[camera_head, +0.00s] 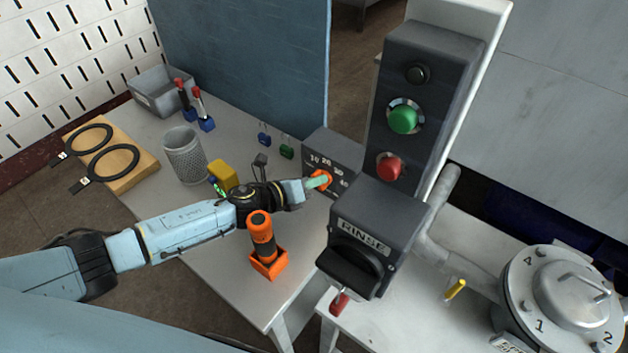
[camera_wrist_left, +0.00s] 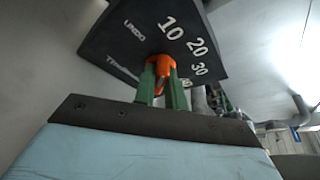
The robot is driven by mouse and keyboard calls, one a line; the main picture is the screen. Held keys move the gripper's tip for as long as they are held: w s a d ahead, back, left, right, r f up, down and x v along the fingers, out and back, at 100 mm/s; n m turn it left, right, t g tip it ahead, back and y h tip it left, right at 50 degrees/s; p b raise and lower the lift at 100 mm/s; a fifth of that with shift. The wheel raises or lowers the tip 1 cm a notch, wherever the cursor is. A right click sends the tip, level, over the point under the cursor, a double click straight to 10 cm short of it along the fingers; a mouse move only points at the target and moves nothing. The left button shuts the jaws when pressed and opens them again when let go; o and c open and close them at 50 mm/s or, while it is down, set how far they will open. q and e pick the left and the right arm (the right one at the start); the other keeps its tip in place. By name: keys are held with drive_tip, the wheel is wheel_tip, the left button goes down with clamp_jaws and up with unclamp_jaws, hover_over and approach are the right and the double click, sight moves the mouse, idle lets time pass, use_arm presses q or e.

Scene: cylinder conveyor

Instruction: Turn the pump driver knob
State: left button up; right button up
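The orange knob (camera_head: 327,179) is on the front of a small dark box (camera_head: 345,150) with white numbers, at the back right of the grey table. In the left wrist view the knob (camera_wrist_left: 160,63) sits below the printed 10, 20 and 30. My left gripper (camera_head: 317,182) reaches it from the left. Its green fingertips (camera_wrist_left: 162,82) stand on both sides of the knob's grip and look closed against it. The fingers hide part of the knob, and its pointer direction cannot be read. My right gripper is not in view.
An orange holder with a black-and-orange tool (camera_head: 262,235) stands close below my left forearm. A yellow block (camera_head: 223,175) and a mesh cup (camera_head: 184,155) are behind it. The RINSE box (camera_head: 372,235) and button panel (camera_head: 425,75) rise right of the knob.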

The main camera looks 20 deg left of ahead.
use_arm(q)
clamp_jaws()
drive_tip(key=shift+f, duration=0.1)
drive_tip(key=n+b, duration=0.1)
drive_tip(key=n+h+b, duration=0.1)
drive_tip(key=b, duration=0.1)
drive_tip(key=shift+a+f+n, duration=0.15)
drive_tip(key=shift+f+n, duration=0.1)
drive_tip(key=shift+n, duration=0.05)
drive_tip(key=shift+w+a+f+n+t+h+b, duration=0.1)
drive_tip(key=shift+n+t+h+b, duration=0.3)
drive_tip(key=shift+n+h+b, duration=1.05)
drive_tip(key=shift+n+y+b, duration=0.35)
drive_tip(key=shift+n, duration=0.1)
drive_tip(key=o, duration=0.6)
unclamp_jaws()
